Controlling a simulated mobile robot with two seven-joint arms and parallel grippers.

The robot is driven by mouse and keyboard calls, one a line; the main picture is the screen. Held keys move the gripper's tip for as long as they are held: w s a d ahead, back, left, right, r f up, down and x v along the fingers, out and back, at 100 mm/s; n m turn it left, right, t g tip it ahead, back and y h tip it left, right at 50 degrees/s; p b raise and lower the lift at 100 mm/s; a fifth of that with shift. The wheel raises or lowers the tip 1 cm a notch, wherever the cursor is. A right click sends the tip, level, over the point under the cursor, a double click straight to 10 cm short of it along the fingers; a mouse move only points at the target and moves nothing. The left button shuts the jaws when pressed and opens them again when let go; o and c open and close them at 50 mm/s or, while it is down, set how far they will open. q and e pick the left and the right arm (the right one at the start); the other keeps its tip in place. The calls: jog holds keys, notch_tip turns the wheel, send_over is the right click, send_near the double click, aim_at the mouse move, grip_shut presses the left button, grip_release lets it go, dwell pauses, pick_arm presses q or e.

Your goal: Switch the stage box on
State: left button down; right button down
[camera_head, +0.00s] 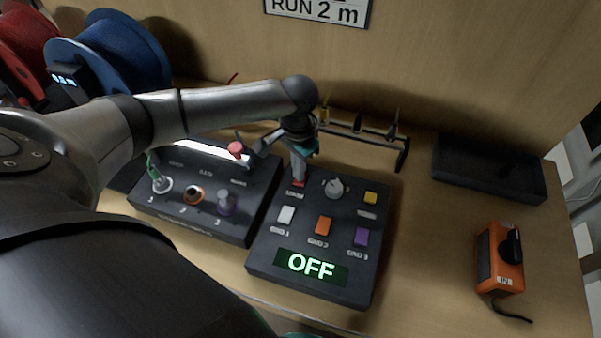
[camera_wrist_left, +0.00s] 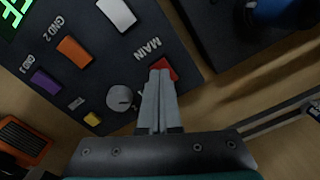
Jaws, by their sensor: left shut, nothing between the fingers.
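The stage box (camera_head: 264,249) is a dark box on the wooden bench with a green lit display (camera_head: 311,266) reading OFF. It carries a white switch, an orange switch, a purple switch, a yellow button and a grey knob (camera_head: 334,187). A red switch (camera_wrist_left: 163,67) labelled MAIN sits at its far left corner. My left gripper (camera_wrist_left: 162,84) is shut and empty, pointing down with its fingertips at the red switch, partly covering it. I cannot tell if they touch. In the head view the left gripper (camera_head: 299,179) hides much of the switch. My right gripper is not in view.
A second dark box (camera_head: 190,226) with sockets and plugs stands close on the left. A small rack (camera_head: 362,131) is behind the stage box. An orange device (camera_head: 499,258) and a black tray (camera_head: 489,169) are on the right. Cable reels (camera_head: 109,54) stand at back left.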

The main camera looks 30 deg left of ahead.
pick_arm(q)
jog(key=shift+f+b, duration=0.35)
jog(key=shift+f, duration=0.65)
dwell(0.7)
jog(key=shift+s, duration=0.1)
notch_tip(320, 180, up, 7)
jog(key=p, duration=0.9)
jog(key=shift+r, duration=0.1)
dwell(0.4)
